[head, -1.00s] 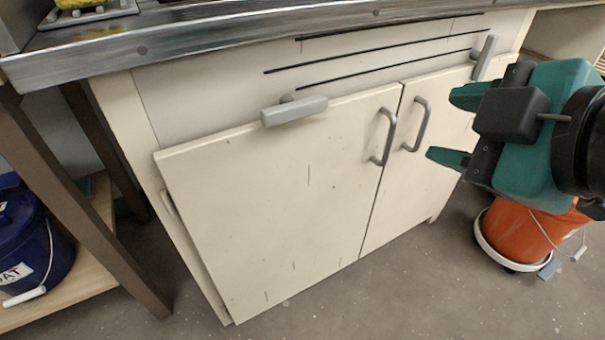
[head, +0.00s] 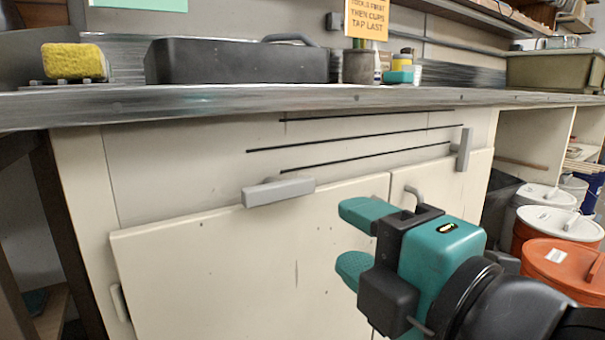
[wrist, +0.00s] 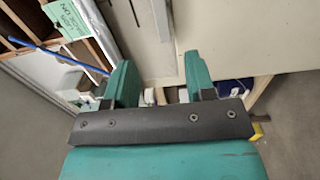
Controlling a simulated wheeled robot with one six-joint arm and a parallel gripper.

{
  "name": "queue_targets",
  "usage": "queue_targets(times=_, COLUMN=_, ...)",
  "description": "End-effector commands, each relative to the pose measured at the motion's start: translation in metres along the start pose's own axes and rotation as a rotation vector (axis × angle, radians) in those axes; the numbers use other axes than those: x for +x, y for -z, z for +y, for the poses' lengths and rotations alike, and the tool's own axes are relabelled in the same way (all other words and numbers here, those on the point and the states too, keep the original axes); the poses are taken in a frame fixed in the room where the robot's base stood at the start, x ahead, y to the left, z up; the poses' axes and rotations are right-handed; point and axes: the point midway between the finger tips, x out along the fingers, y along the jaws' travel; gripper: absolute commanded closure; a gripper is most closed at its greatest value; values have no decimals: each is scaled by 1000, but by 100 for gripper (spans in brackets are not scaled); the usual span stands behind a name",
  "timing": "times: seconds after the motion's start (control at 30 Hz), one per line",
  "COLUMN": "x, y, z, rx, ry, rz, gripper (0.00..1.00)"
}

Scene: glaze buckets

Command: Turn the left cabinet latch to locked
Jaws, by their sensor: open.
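The left cabinet latch (head: 278,191) is a grey bar lying nearly level at the top edge of the left cabinet door (head: 240,262). The right latch (head: 463,149) stands upright above the right door (head: 447,195). My gripper (head: 344,236) is open and empty, with teal fingers pointing left. It appears in front of the doors, below and to the right of the left latch, apart from it. In the wrist view my open gripper (wrist: 160,75) shows two teal fingers with a cream panel (wrist: 225,35) to the right.
The metal countertop edge (head: 280,104) runs above the latches. A black tray (head: 235,62) and a yellow sponge (head: 73,60) sit on top. My arm hides part of the right door. Orange buckets (head: 565,268) stand at the right. The space before the left door is clear.

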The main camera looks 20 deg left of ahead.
Motion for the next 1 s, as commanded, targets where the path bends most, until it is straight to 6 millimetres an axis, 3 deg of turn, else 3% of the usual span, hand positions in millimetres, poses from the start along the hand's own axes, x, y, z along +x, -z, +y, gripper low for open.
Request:
queue_targets(times=0.03, x=5, y=0, z=7, rx=-3, ry=8, rz=-2, gripper=50)
queue_targets(times=0.27, x=19, y=4, z=6, rx=-8, ry=9, rz=17, gripper=50)
queue_targets(times=0.53, x=51, y=3, z=5, rx=-7, ry=7, rz=16, gripper=50)
queue_targets(times=0.8, x=108, y=3, z=6, rx=-3, ry=2, rz=13, gripper=50)
queue_targets(times=1.0, x=130, y=4, z=2, rx=-3, ry=1, rz=14, gripper=50)
